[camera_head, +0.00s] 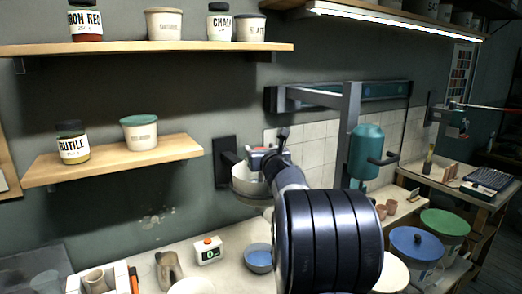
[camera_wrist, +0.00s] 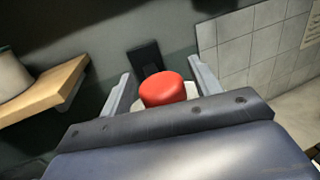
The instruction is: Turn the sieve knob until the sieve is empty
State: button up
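The sieve (camera_head: 246,182) is a pale round bowl held out from the wall by a dark bracket (camera_head: 225,160). Its inside and contents are hidden in both views. The red knob (camera_wrist: 163,89) shows large in the wrist view, with a pale rim of the sieve (camera_wrist: 137,104) just behind it. My gripper (camera_head: 264,158) is over the sieve in the head view. In the wrist view my gripper (camera_wrist: 161,86) is open, one finger on each side of the knob, with a visible gap on both sides. My arm hides part of the sieve.
A wooden shelf (camera_head: 115,162) with jars is left of the sieve. A teal cylinder on a grey frame (camera_head: 366,150) stands to the right. Lidded buckets (camera_head: 416,243) are at lower right.

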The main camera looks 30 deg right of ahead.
jog(key=c, duration=0.9)
jog(key=b, duration=0.2)
jog(key=shift+f+h+b, duration=0.25)
jog(key=shift+h+b, duration=0.1)
jog(key=shift+h, duration=0.05)
